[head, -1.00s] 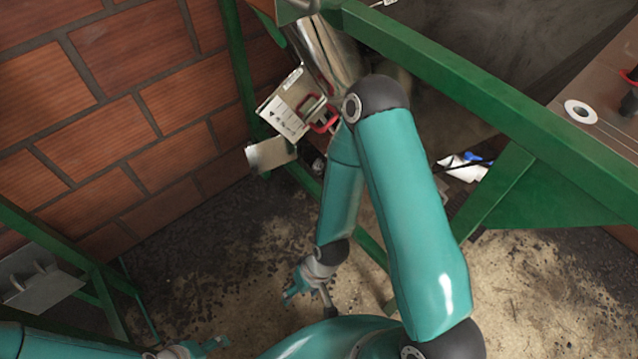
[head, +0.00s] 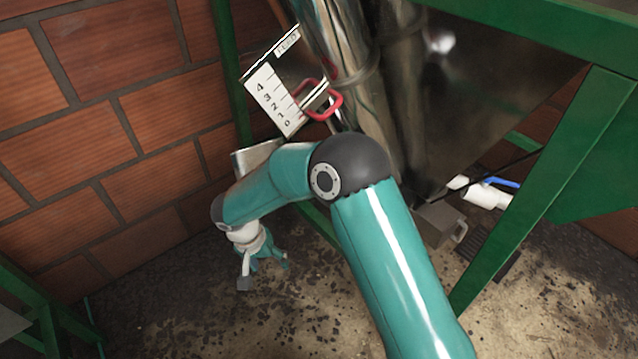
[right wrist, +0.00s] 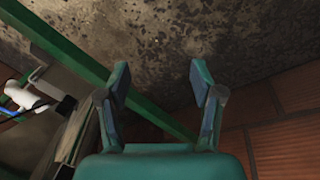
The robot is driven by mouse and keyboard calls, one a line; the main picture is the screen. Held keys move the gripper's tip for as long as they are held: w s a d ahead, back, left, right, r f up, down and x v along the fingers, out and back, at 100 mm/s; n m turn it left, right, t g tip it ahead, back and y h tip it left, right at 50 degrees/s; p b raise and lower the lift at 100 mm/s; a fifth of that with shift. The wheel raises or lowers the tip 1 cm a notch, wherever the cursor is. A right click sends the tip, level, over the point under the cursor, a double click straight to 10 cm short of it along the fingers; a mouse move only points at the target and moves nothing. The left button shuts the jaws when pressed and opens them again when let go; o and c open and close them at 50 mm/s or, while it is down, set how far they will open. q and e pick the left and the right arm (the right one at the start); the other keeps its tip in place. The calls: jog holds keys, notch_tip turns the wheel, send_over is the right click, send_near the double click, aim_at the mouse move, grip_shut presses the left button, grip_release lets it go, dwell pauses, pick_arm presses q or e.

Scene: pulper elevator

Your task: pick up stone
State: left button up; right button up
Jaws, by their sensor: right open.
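I cannot pick out a distinct stone. Many small dark bits and a few paler specks lie on the dirty floor (head: 200,290), and any stone among them is too small to tell. My right gripper (head: 270,262) hangs over the floor near the brick wall in the head view, left of the green frame. In the right wrist view my right gripper (right wrist: 159,82) has its two fingers wide apart, with nothing between them and the floor beyond. My left gripper is out of view.
A green metal frame (head: 592,130) crosses the right side. A shiny steel pipe (head: 345,50) and a numbered scale plate with a red handle (head: 323,100) stand above my right arm. A brick wall (head: 80,130) closes the left. A grey box (head: 438,222) sits on the floor right.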

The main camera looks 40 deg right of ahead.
jog(key=w+d+r+m+t+h, duration=0.1)
jog(key=w+d+r+m+h, duration=0.15)
jog(key=r, duration=0.45)
jog(key=w+d+r+m+h, duration=0.2)
jog(key=r+m, duration=0.1)
jog(key=r, duration=0.4)
jog(key=w+d+r+m+t+h, duration=0.1)
jog(key=w+d+r+m+h, duration=0.15)
jog(key=r, duration=0.45)
jog(key=shift+m+y, duration=0.3)
jog(key=shift+m, duration=0.1)
jog(key=shift+s+d+r+b+x, duration=0.15)
jog(key=shift+b+x, duration=0.5)
jog(key=shift+x, duration=2.1)
jog(key=shift+s+d+r+b+x, duration=0.15)
jog(key=shift+b+x, duration=0.55)
jog(key=shift+x, duration=2.05)
jog(key=shift+s+d+f+b+x, duration=0.1)
jog(key=shift+b+x, duration=0.55)
jog(key=shift+x, duration=2.05)
jog(key=shift+r, duration=0.1)
jog(key=shift+c, duration=0.2)
jog(key=c, duration=1.2)
